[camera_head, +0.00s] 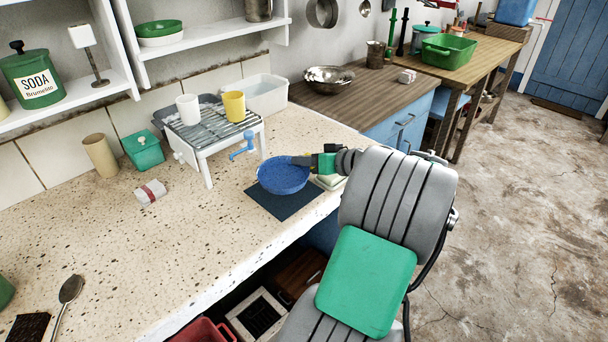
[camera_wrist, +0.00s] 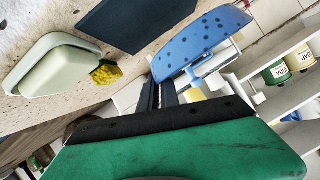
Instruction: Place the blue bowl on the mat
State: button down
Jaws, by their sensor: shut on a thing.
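The blue speckled bowl (camera_head: 284,177) is over the back part of the dark blue mat (camera_head: 268,207) near the counter's front edge. My gripper (camera_head: 303,161) is shut on the right side of the bowl's rim. In the wrist view my gripper's dark fingers (camera_wrist: 162,92) pinch the rim of the bowl (camera_wrist: 205,42). The mat (camera_wrist: 135,22) shows apart from the bowl there, with a gap between them, so the bowl appears held a little above it. The bowl hides part of the mat in the head view.
A pale dish (camera_wrist: 55,65) with a yellow sponge (camera_wrist: 106,72) stands right beside the mat. A white rack (camera_head: 212,130) with a white cup (camera_head: 188,109) and a yellow cup (camera_head: 234,106) stands behind the bowl. The counter left of the mat is mostly clear.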

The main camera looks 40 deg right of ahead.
jog(key=shift+w+d+f, duration=0.25)
jog(key=shift+w+f, duration=0.1)
jog(key=shift+f, duration=0.15)
jog(key=shift+w+d+f, duration=0.25)
jog(key=shift+w+f, duration=0.1)
jog(key=shift+f, duration=0.15)
jog(key=shift+w+d+f, duration=0.15)
jog(key=shift+f, duration=1.55)
jog(key=shift+f+b, duration=0.1)
jog(key=shift+b, duration=0.2)
jog(key=c, duration=1.6)
grip_release()
jog(key=p+v, duration=0.1)
jog(key=v, duration=1.1)
